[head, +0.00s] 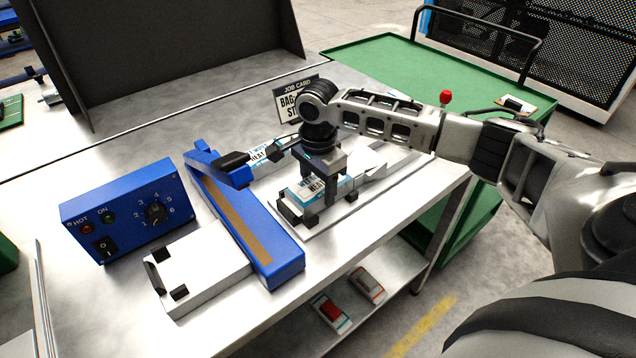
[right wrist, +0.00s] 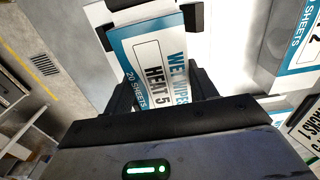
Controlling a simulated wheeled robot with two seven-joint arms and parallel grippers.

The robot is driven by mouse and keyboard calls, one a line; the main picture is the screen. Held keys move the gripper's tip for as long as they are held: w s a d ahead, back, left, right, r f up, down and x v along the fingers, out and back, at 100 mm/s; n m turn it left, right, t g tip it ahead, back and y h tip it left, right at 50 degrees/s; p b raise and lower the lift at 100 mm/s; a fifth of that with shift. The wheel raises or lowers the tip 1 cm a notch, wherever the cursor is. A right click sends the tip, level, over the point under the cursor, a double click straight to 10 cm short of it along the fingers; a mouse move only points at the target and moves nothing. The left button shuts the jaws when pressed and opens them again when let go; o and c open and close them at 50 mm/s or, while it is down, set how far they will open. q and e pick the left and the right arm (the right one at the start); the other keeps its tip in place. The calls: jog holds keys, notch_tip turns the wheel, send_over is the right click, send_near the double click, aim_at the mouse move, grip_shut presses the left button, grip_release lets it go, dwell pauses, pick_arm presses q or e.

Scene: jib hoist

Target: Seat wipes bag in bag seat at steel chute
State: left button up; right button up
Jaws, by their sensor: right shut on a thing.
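The wipes bag (head: 308,190), white and blue with printed lettering, lies among black corner blocks (head: 285,209) of a seat beside the steel chute (head: 372,176). My right gripper (head: 326,194) points down from above and is shut on the bag. In the right wrist view the bag (right wrist: 150,50) shows between the fingers (right wrist: 160,92), its label reading "HEAT 5"; black blocks (right wrist: 125,4) show by its far end. I cannot tell whether the bag rests fully on the seat floor. My left gripper is not in view.
A blue sealer (head: 240,225) with a raised lever stands left of the seat, near a blue control box (head: 122,212). A second bag (head: 262,152) lies behind the lever. A job card (head: 293,97) stands behind. Two packs (head: 331,313) lie on the lower shelf.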

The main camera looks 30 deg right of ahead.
jog(key=shift+f, duration=0.3)
jog(key=o, duration=1)
jog(key=shift+r, duration=0.1)
notch_tip(320, 180, up, 16)
jog(key=shift+f, duration=0.1)
